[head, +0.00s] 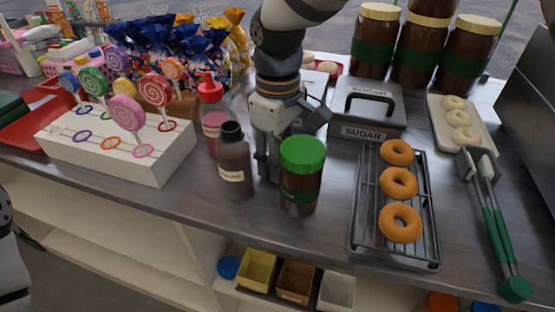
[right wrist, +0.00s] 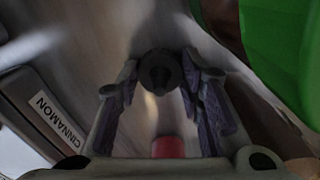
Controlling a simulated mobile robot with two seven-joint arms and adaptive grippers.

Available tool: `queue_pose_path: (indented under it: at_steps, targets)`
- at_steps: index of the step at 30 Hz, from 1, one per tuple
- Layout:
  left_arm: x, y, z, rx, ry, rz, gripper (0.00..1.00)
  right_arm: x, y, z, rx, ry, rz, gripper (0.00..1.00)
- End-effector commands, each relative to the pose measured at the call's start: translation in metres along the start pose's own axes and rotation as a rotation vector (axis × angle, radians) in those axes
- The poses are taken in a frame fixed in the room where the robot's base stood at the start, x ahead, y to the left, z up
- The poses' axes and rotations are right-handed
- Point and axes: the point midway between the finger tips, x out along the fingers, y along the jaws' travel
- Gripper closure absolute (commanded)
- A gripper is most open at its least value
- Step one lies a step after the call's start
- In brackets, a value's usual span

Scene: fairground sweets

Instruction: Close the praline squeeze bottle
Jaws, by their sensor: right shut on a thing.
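The praline squeeze bottle (head: 234,167), brown with a pale label, stands upright on the steel counter. Its dark top (head: 231,132) looks like a bare neck without a nozzle. My right gripper (head: 268,168) points down just right of and behind the bottle, beside a jar with a green lid. In the right wrist view, its fingers (right wrist: 162,85) are shut on a small dark cap (right wrist: 160,70) with a round tip. In the head view the cap is not clearly visible. My left gripper is not in view.
The green-lidded jar (head: 301,170) is close right of the gripper. A red-capped bottle (head: 211,113) stands behind the praline bottle. A lollipop stand (head: 130,155) is left, a doughnut rack (head: 392,245) right. The counter front is clear.

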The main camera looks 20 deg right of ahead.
Motion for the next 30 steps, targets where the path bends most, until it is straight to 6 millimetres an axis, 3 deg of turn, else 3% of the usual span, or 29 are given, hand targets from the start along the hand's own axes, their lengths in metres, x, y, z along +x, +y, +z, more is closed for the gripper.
queue_pose_path:
  at_steps: [7,21,30]
  targets:
    - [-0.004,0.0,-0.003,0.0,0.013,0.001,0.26,-0.033,0.001,-0.001,0.0,0.007,0.004,0.77]
    - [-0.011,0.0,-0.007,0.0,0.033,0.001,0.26,-0.152,0.0,-0.001,0.001,0.005,0.001,0.77]
    - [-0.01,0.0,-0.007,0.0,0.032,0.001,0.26,-0.179,0.0,0.0,0.0,0.0,-0.001,0.77]
